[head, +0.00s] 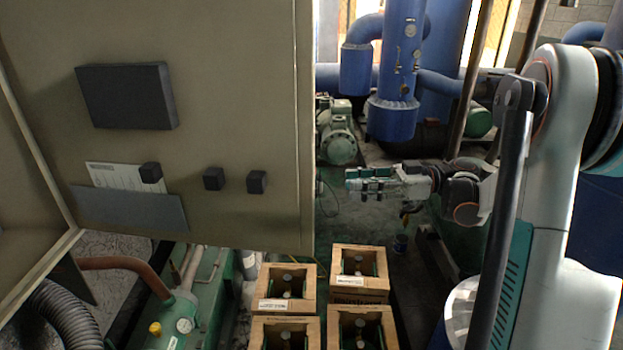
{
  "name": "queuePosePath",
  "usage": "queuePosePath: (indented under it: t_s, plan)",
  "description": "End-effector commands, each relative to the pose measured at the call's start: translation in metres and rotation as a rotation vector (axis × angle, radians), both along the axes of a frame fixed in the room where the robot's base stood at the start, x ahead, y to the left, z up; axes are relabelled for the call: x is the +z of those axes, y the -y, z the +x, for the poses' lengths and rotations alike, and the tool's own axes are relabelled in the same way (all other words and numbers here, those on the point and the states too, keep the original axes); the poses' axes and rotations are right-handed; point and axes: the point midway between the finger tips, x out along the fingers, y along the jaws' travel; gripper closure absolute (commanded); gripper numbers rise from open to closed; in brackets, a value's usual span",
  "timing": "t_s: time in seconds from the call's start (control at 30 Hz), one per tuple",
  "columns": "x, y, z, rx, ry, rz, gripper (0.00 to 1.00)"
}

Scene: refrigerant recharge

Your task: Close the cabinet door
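The cabinet door (240,120) is a large beige panel that fills the upper left of the head view. It stands open, with a face towards me that carries a dark box, small black knobs and a paper in a grey pocket. Its free vertical edge is on the right. Part of the cabinet (25,200) shows at the far left. My gripper (352,184) is to the right of the door's free edge in the picture, pointing left and apart from the door. It appears empty, but its finger opening is too small to judge.
Wooden crates (360,260) holding cylinders stand on the floor below the door. Green machinery (185,315) and hoses are at lower left. Blue pipes (398,60) and a green motor (337,135) stand behind. Some dark floor is clear below my gripper.

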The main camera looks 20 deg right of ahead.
Motion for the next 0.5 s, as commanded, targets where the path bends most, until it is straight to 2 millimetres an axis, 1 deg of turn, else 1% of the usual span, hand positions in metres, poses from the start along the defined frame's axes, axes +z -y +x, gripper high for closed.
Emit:
queuePosePath:
  t_s: [0.07,0.17,0.27,0.37,0.5]
  plan:
    - [0.001,0.006,0.005,-0.006,0.023,0.006,0.71]
    - [0.002,0.002,0.007,-0.007,0.032,0.009,0.71]
    - [0.002,-0.01,0.01,-0.006,0.032,0.009,0.71]
    - [0.001,-0.027,0.014,-0.004,0.03,0.008,0.71]
    - [0.001,-0.054,0.022,-0.004,0.03,0.008,0.71]
